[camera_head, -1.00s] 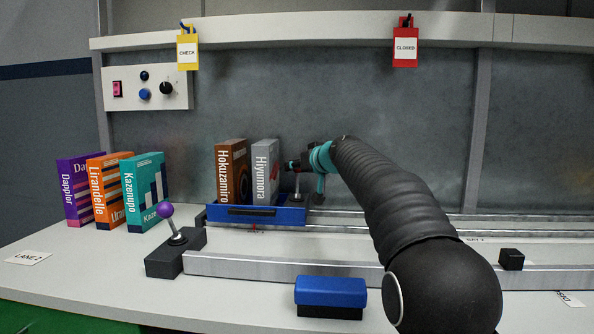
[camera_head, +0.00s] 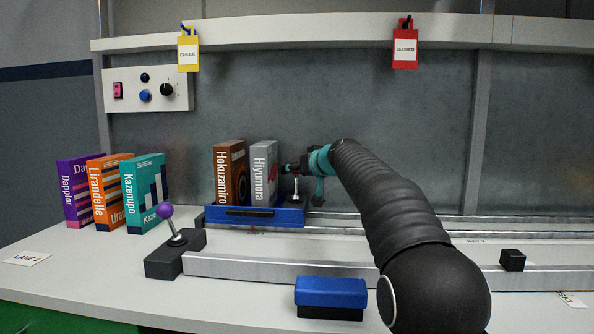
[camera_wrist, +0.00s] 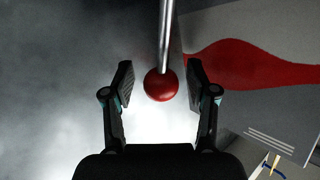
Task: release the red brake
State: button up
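The brake is a lever with a red ball knob (camera_wrist: 161,85) on a silver rod (camera_wrist: 165,35), both clear in the wrist view. In the head view the rod (camera_head: 296,188) stands at the right end of a blue tray (camera_head: 287,216), and its knob is hidden behind my gripper. My gripper (camera_wrist: 158,75) is open, with one finger on each side of the knob. Gaps show between the knob and both fingers. In the head view my gripper (camera_head: 294,168) is at the top of the rod, just right of the grey book.
The tray carries a brown book (camera_head: 229,172) and a grey book (camera_head: 263,172). A purple-knobbed lever (camera_head: 166,211) stands front left of it. Several books stand at the left. A blue-topped block (camera_head: 331,292) lies in front. Metal rails (camera_head: 400,269) run rightward; a black cube (camera_head: 512,260) is at right.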

jog(key=shift+s+r, duration=0.1)
jog(key=shift+r, duration=0.05)
jog(key=v, duration=1.2)
